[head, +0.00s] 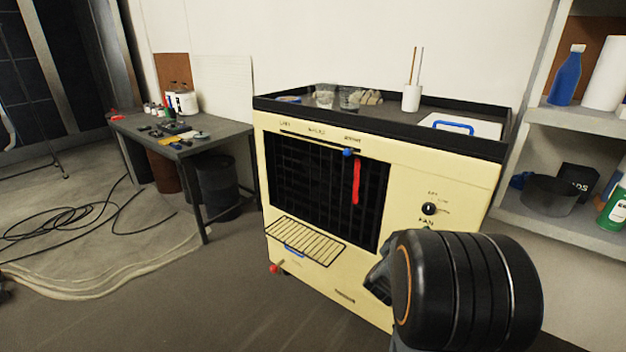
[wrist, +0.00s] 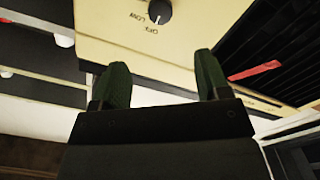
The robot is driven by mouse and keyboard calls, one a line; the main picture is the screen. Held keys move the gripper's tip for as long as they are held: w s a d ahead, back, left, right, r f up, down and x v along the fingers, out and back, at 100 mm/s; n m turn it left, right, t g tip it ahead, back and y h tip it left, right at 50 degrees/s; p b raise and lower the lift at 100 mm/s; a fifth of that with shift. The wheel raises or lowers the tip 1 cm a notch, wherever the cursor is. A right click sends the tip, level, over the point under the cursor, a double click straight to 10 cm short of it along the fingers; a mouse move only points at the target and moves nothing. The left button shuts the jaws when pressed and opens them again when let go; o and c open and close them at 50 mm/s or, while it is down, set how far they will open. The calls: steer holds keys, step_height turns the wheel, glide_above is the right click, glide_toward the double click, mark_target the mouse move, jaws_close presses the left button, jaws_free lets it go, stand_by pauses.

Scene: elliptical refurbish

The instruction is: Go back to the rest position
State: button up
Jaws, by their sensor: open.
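My gripper (wrist: 160,82) shows in the wrist view with its two dark green fingers apart and nothing between them. In the head view my black arm end covers the lower right front of a cream cabinet unit (head: 470,180), and the fingertips are mostly hidden behind it. The unit has a dark grille (head: 310,185), a red strip (head: 356,180), a blue slider knob (head: 348,152) and a black dial (head: 429,208). The dial also shows in the wrist view (wrist: 159,11), beyond the fingers and apart from them.
A wire rack (head: 305,240) sticks out from the unit's lower front. A black tray top (head: 390,115) holds a white cup (head: 411,98) and glasses. Shelves (head: 560,230) stand at right, a cluttered table (head: 220,130) at left. Cables (head: 75,220) lie on the left floor.

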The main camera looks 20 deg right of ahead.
steer(key=shift+r, duration=0.1)
steer(key=w+a+r+n+t+y+p, duration=0.1)
steer(key=w+a+r+n+y+p, duration=0.1)
steer(key=a+r+y+p, duration=0.55)
steer(key=w+a+r+n+y+p, duration=0.2)
steer(key=a+r+y+p, duration=0.25)
steer(key=a, duration=0.65)
steer(key=s+a+r+g+y+p, duration=0.1)
steer(key=s+a+r+g+p, duration=0.2)
steer(key=s, duration=0.4)
steer(key=s+a+r+g+y+p, duration=0.2)
steer(key=s+a+r+g+p, duration=0.2)
steer(key=s+a+r+p, duration=0.1)
steer(key=shift+s+a+n+p, duration=0.3)
steer(key=shift+s+a+p, duration=0.6)
steer(key=shift+a+p, duration=0.15)
